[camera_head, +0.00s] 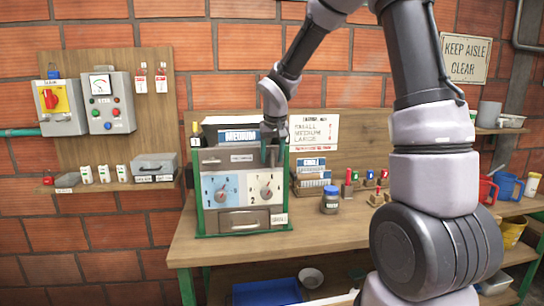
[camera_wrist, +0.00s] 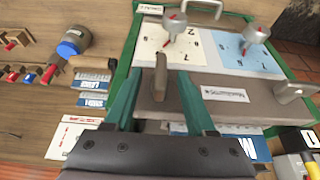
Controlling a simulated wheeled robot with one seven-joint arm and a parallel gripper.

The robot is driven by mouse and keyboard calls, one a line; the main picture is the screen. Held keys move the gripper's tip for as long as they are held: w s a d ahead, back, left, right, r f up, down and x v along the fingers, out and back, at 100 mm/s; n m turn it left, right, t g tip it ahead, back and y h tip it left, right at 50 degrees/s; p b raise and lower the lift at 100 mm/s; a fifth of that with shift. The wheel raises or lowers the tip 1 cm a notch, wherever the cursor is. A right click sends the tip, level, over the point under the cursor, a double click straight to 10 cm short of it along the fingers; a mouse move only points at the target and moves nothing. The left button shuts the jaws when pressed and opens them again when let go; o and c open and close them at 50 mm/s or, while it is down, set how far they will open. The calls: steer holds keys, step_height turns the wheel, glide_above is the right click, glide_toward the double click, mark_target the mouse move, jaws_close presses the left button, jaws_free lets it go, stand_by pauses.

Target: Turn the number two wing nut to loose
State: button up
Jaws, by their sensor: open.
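The machine (camera_head: 240,222) stands on the bench, a green-framed box with a blue dial panel on the left and a white one marked 2 on the right. In the wrist view, an upright brown-grey wing nut (camera_wrist: 160,76) stands on the machine's grey upper plate, on the side of the white panel (camera_wrist: 166,48). My gripper (camera_wrist: 160,92) is open, with one teal finger on each side of this nut. I cannot tell whether they touch it. A second wing nut (camera_wrist: 294,92) sits at the blue panel's side. In the head view, my gripper (camera_head: 271,150) is at the machine's upper right.
A blue-lidded jar (camera_head: 330,200) and a card rack (camera_head: 314,178) stand right of the machine. Red and green-topped pegs (camera_head: 370,180) are further right. A sign board (camera_head: 314,132) stands behind. A control box (camera_head: 107,102) is on the wall panel at left.

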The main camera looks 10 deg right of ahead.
steer(key=shift+c, duration=0.3)
jaws_close()
steer(key=shift+a+h, duration=0.1)
steer(key=shift+h, duration=0.2)
steer(key=h, duration=0.2)
steer(key=shift+a+n+h, duration=0.3)
steer(key=shift+n, duration=0.1)
steer(key=h, duration=0.3)
steer(key=n+h, duration=0.1)
steer(key=h, duration=0.1)
steer(key=shift+a+f, duration=0.25)
steer(key=h, duration=0.3)
steer(key=n+h, duration=0.1)
steer(key=shift+a+f+t, duration=0.1)
steer(key=shift+f+t, duration=0.15)
steer(key=shift+t, duration=0.05)
steer(key=h, duration=0.2)
steer(key=n+t+h, duration=0.1)
steer(key=h, duration=0.1)
steer(key=shift+f+n, duration=0.2)
steer(key=shift+n, duration=0.1)
steer(key=shift+h, duration=0.3)
